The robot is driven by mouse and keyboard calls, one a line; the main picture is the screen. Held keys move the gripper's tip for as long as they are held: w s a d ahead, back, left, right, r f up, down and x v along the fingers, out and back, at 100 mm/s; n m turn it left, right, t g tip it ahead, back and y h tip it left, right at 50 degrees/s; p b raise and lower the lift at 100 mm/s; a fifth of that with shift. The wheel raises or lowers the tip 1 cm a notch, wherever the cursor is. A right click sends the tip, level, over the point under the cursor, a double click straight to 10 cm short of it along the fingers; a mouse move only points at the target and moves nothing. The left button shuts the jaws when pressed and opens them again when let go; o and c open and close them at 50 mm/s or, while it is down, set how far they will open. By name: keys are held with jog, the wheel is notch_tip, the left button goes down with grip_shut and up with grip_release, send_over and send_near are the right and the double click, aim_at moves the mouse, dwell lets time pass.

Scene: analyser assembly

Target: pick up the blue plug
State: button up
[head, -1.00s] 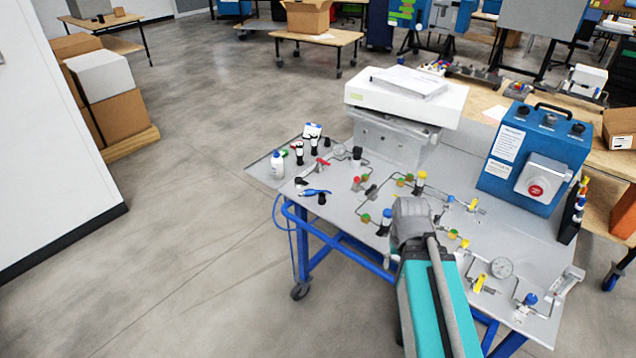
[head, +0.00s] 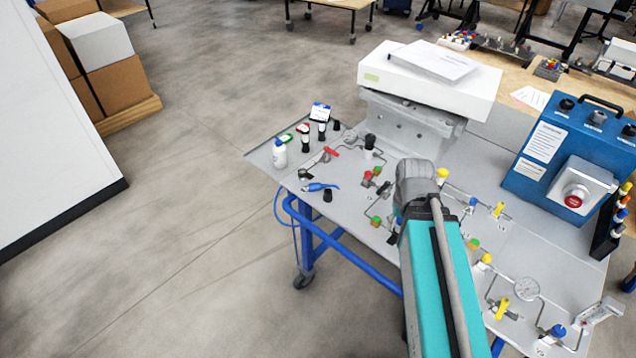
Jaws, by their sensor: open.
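Several small blue parts stand on the grey table top (head: 262,158), and I cannot tell which is the blue plug. One blue cap (head: 557,331) is at the front right on a pipe fitting. A smaller blue cap (head: 473,201) is right of my arm. Another blue part is mostly hidden at the left edge of my arm. A blue hand tool (head: 320,187) lies near the left edge. My teal and grey arm reaches over the middle of the table. My gripper is hidden below or behind it.
A white-topped machine (head: 430,85) stands at the back. A blue control box (head: 560,150) with a red button is at the right. Pipes with yellow, red and green fittings and a gauge (head: 526,289) cover the table. Open floor lies to the left.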

jog(key=o, duration=0.3)
jog(key=shift+w, duration=0.1)
jog(key=shift+w+a, duration=0.3)
jog(key=shift+w, duration=0.2)
jog(key=m, duration=1.5)
send_over(318, 184)
jog(key=shift+f, duration=0.15)
jog(key=shift+s+f+b, duration=0.1)
jog(key=shift+f+b, duration=0.05)
jog(key=shift+b, duration=0.2)
notch_tip(318, 184, down, 8)
jog(key=b, duration=0.8)
jog(key=shift+f, duration=0.2)
